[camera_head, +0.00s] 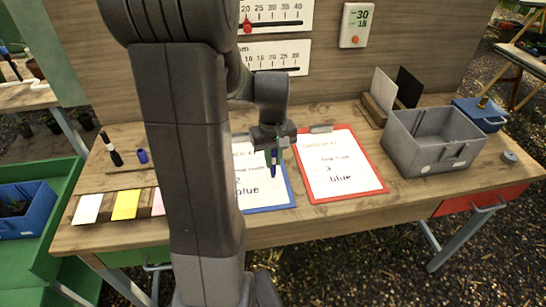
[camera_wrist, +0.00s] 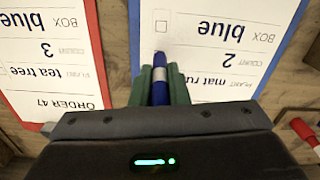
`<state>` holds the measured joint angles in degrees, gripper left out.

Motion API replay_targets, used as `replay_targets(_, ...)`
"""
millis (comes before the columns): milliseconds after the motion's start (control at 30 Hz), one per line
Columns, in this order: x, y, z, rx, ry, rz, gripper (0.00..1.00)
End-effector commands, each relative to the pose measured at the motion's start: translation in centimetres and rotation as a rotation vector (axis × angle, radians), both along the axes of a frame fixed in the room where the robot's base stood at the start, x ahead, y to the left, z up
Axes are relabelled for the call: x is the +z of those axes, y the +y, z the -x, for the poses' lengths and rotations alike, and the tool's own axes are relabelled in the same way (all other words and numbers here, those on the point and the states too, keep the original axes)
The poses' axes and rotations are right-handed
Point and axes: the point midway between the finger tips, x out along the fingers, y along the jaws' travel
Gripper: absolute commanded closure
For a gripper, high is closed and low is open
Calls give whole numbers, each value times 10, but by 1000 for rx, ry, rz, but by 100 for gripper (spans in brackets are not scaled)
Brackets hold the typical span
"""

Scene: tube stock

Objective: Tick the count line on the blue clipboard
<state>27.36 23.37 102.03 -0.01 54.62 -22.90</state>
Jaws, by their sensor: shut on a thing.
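The blue clipboard (camera_head: 268,208) lies on the bench, its left part hidden by my arm in the head view. Its white sheet reads "mat rush", "2" and "blue"; in the wrist view the clipboard (camera_wrist: 205,50) appears upside down. My gripper (camera_head: 274,150) is shut on a blue pen (camera_head: 273,162), held point down over the sheet. In the wrist view the pen (camera_wrist: 159,88) points at the level of the count line, left of the "2". An empty box shows beside the blue line. Any box at the count line is hidden by the pen. I cannot tell whether the tip touches.
A red clipboard (camera_head: 345,190) lies close to the right. A grey bin (camera_head: 425,150) and a blue box (camera_head: 482,115) stand farther right. A black-and-white marker (camera_head: 111,149), a blue cap (camera_head: 143,156) and coloured cards (camera_head: 125,205) are at the left.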

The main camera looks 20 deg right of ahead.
Motion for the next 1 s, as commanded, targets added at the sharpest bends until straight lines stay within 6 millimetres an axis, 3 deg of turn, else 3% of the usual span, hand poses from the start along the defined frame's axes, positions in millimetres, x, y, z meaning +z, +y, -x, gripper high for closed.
replay_targets(1000,0,-9,-9,1,1,0,100)
